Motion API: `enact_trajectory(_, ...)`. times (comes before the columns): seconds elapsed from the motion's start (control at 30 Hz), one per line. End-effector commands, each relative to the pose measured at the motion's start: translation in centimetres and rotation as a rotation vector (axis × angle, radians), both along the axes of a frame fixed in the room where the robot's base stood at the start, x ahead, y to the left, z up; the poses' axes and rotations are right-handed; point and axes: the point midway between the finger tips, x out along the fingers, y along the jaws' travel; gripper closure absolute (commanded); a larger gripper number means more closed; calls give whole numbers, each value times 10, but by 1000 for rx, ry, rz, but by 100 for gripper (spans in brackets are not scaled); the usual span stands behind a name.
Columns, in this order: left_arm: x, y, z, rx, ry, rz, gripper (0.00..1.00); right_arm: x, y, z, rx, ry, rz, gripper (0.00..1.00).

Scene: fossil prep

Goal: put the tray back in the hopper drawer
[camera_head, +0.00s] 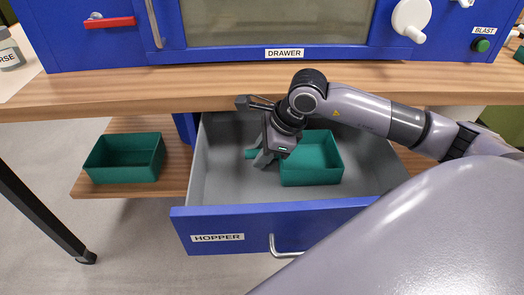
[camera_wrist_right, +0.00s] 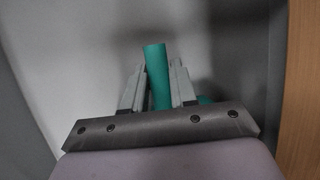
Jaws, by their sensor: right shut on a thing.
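The green tray (camera_head: 318,182) is inside the open grey hopper drawer (camera_head: 290,238), toward its right half. The drawer has a blue front marked HOPPER. My right gripper (camera_head: 262,160) reaches down into the drawer at the tray's left side. It is shut on the tray's green handle, whose end sticks out to the left of the fingers. In the right wrist view the green handle (camera_wrist_right: 156,75) stands between the two grey fingers (camera_wrist_right: 157,90). Whether the tray touches the drawer floor is hard to tell. My left gripper is not in view.
A second green tray (camera_head: 124,176) sits on the wooden lower shelf (camera_head: 172,180) left of the drawer. The wooden bench top (camera_head: 180,88) overhangs the drawer's back. The blue cabinet (camera_head: 280,52) stands on it. The drawer's left part is bare.

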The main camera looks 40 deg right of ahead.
Motion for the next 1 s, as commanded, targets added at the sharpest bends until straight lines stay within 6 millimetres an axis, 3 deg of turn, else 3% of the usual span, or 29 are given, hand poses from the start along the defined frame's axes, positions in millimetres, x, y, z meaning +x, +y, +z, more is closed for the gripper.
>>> enact_trajectory(0.17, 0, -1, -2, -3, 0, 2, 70, 0, 0, -2, 0, 0, 0, 100)
enact_trajectory(0.2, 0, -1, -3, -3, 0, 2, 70, 0, 0, -2, 0, 0, 0, 70)
enact_trajectory(0.27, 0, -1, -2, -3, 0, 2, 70, 0, 0, -1, 0, 0, 0, 51)
enact_trajectory(0.3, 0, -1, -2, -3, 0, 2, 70, 0, 0, -1, 0, 0, 0, 48)
enact_trajectory(0.67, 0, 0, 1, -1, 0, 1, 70, -1, -1, 3, 0, -1, 0, 48)
enact_trajectory(1.0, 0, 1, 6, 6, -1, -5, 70, -25, -16, 63, -2, -4, -1, 48)
